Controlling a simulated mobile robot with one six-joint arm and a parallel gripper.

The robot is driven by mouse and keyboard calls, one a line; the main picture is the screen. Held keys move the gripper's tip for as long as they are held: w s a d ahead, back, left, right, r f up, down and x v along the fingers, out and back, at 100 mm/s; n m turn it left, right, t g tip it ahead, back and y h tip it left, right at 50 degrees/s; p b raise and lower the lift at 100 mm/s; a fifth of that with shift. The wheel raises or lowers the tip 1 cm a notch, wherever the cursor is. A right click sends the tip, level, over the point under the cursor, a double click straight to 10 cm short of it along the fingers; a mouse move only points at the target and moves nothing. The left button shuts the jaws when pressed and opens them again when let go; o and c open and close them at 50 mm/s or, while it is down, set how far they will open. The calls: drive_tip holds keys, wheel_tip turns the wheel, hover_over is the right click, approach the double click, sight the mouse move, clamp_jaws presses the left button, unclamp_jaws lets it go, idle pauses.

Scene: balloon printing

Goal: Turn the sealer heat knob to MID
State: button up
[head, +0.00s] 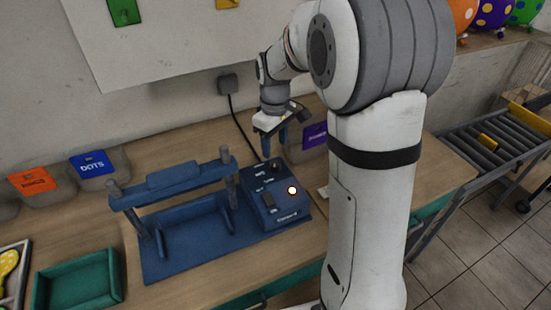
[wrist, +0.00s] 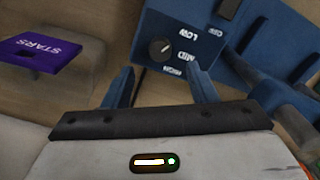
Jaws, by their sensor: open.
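The blue sealer (head: 225,225) stands on the wooden bench with its control box at the right end. The round black heat knob (head: 273,165) is on the box's top face. In the wrist view the knob (wrist: 160,48) has a white mark that appears to point toward LOW; LOW, MID and HIGH are printed beside it. My gripper (head: 275,139) hangs just above the knob, pointing down. Its two blue fingers (wrist: 160,82) are spread and empty, apart from the knob, which appears just beyond the space between the tips.
A black rocker switch (head: 269,200) and a lit round light (head: 292,190) are on the same box. A bin with a purple STARS label (wrist: 45,52) stands close by. A green tray (head: 78,280) and DOTS bin (head: 95,170) are left of the sealer.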

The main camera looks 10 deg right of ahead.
sight(275, 163)
wheel_tip(275, 163, down, 7)
drive_tip(key=shift+r+p, duration=0.1)
drive_tip(key=shift+p, duration=0.2)
drive_tip(key=shift+c, duration=0.4)
drive_tip(key=c, duration=0.9)
